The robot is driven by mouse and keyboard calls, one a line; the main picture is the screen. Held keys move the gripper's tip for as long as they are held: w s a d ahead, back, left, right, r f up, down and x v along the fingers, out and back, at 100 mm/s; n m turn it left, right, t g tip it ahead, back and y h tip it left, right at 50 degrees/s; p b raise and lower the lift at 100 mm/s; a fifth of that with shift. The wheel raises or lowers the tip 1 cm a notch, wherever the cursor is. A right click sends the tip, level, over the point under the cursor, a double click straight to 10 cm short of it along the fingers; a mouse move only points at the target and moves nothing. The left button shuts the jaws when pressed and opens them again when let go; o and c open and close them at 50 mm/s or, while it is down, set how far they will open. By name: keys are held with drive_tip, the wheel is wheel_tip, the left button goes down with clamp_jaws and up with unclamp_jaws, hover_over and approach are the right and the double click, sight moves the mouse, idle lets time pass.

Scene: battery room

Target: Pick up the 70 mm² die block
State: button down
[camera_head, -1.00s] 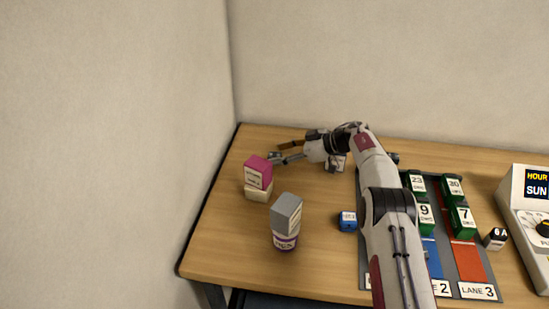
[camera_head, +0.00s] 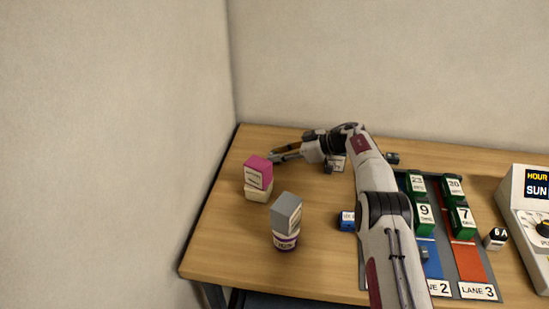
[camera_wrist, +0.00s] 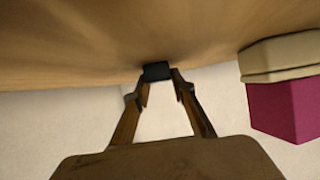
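A small dark block (camera_wrist: 157,71) sits on the wooden table at the fingertips of my gripper (camera_wrist: 161,80) in the wrist view. No label can be read on it, so I cannot tell whether it is the 70 mm² die block. My gripper's two fingers stand apart, one toward each side of the block; firm contact is not clear. In the head view my gripper (camera_head: 272,156) is low over the back left of the table, with the block mostly hidden at its tips.
A magenta block on a cream block (camera_head: 257,195) stands close to my gripper, and also shows in the wrist view (camera_wrist: 285,105). A grey block on a white-and-purple one (camera_head: 286,242) stands in front. A blue block (camera_head: 347,221), lane board (camera_head: 477,285) and hour device (camera_head: 520,200) are to the right.

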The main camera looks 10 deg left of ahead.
drive_tip(key=shift+r, duration=0.2)
wheel_tip(320, 180, up, 10)
idle(0.8)
